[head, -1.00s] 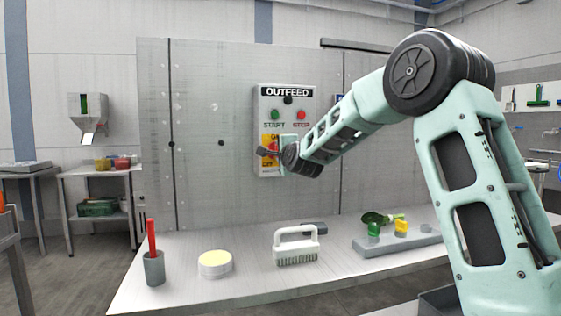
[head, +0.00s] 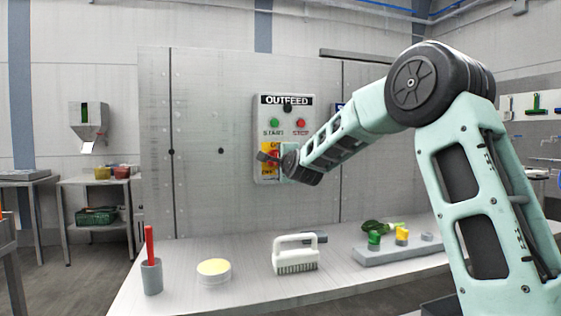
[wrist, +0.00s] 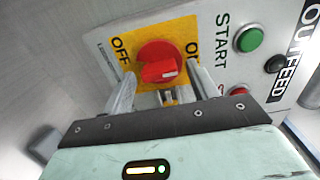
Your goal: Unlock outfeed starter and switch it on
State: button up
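The outfeed starter (head: 304,108) is a grey box on the upright panel, with a green START button, a red STOP button and a yellow OFF/ON plate. In the wrist view, the red rotary switch (wrist: 158,58) sits on the yellow plate (wrist: 187,32), between OFF on the left and ON on the right. Which label it points to is unclear. My gripper (wrist: 162,80) is open at the switch, its fingers apart on either side of it. A small metal and yellowish part (wrist: 168,97) shows between the fingers; I cannot tell whether it is a lock. My wrist hides part of the plate in the head view.
The bench below the panel holds a red-handled tool in a grey cup (head: 151,276), a round yellow-topped tub (head: 214,272), a white brush (head: 296,254) and a grey block (head: 390,254) with green and yellow items.

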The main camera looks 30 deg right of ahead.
jog(key=b+v, duration=0.2)
jog(key=v, duration=1.5)
jog(key=shift+s, duration=0.25)
jog(key=shift+a, duration=0.15)
